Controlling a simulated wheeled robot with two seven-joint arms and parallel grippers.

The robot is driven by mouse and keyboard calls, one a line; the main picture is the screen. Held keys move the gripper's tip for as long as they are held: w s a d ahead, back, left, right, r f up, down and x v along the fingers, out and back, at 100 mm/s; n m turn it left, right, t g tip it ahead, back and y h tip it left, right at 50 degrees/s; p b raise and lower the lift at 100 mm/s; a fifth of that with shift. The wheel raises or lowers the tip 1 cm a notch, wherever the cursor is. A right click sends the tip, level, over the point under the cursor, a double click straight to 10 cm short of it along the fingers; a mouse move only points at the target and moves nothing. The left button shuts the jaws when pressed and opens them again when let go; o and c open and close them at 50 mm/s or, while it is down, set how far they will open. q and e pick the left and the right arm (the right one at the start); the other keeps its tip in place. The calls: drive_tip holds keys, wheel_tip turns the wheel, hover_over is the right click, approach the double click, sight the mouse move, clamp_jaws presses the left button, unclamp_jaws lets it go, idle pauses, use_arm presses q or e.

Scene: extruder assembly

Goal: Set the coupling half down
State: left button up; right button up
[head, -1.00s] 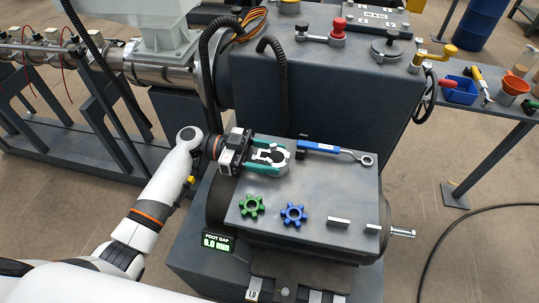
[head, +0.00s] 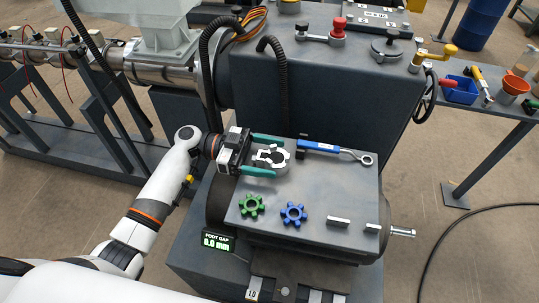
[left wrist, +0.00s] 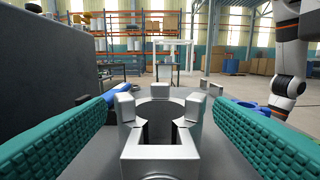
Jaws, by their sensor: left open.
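The coupling half (head: 270,157), a silver ring-shaped part with jaws, rests on the grey top plate (head: 320,185). It also shows in the left wrist view (left wrist: 160,152), jaws upward, between my fingers. My left gripper (head: 268,155) is open, with its teal fingers on both sides of the coupling half. In the left wrist view a gap shows between each finger and the part. My right gripper is not in the head view; part of a white arm shows at the right of the left wrist view.
A blue-handled wrench (head: 325,148) lies just behind and right of the coupling half. A green star-shaped insert (head: 252,205) and a blue one (head: 293,214) lie in front. Two small metal bars (head: 338,222) lie at the front right. The plate's right middle is clear.

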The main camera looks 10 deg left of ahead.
use_arm(q)
drive_tip(key=a+b, duration=0.2)
drive_tip(key=a, duration=0.8)
drive_tip(key=shift+a+f+b, duration=0.1)
drive_tip(key=shift+f+b, duration=0.05)
drive_tip(key=shift+b, duration=0.15)
drive_tip(key=shift+a, duration=0.7)
